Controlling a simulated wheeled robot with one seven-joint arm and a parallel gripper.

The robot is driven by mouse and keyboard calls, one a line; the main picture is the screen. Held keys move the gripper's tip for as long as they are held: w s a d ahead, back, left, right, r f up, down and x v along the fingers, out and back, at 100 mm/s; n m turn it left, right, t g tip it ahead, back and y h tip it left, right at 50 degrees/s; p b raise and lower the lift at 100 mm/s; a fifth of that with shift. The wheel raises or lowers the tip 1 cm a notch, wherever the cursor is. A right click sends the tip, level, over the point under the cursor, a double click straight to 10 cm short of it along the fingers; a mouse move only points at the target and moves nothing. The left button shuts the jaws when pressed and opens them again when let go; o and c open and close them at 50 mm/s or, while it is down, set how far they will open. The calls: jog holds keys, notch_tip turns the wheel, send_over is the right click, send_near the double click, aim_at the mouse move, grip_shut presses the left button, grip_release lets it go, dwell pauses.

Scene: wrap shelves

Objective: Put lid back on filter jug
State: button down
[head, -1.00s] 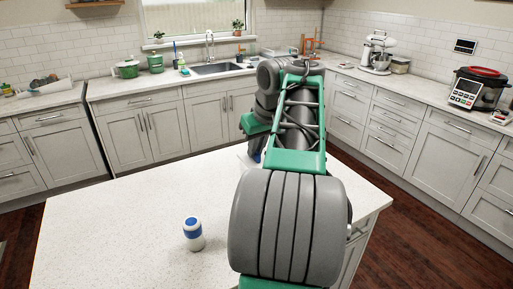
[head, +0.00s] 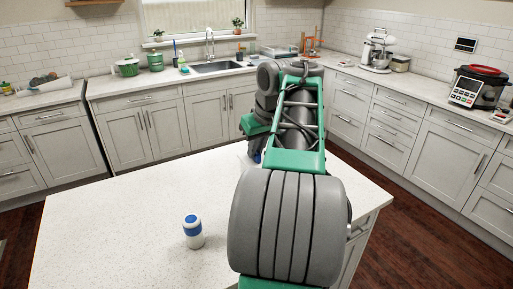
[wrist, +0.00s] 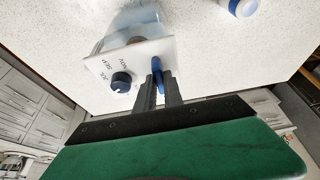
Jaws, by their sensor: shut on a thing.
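The white lid (wrist: 112,68) shows in the wrist view, with a dark blue round knob, printed month letters and a blue upright tab (wrist: 157,68). My gripper (wrist: 158,84) is shut on the blue tab at the lid's edge. The pale translucent filter jug (wrist: 140,17) shows just beyond the lid, partly covered by it. I cannot tell whether the lid touches the jug's rim. In the head view my arm hides the gripper and most of the jug; only a small pale and blue patch shows beside the arm.
A white bottle with a blue cap and band (head: 193,231) stands on the speckled island worktop (head: 110,225), apart from my arm. It also shows in the wrist view (wrist: 242,7). The worktop's left part is clear. Counters with a sink (head: 216,68) lie beyond.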

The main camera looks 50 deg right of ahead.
jog(key=c, duration=1.4)
grip_release()
jog(key=shift+o, duration=0.4)
jog(key=o, duration=0.4)
jog(key=shift+r, duration=0.1)
notch_tip(320, 180, up, 7)
jog(key=p, duration=0.7)
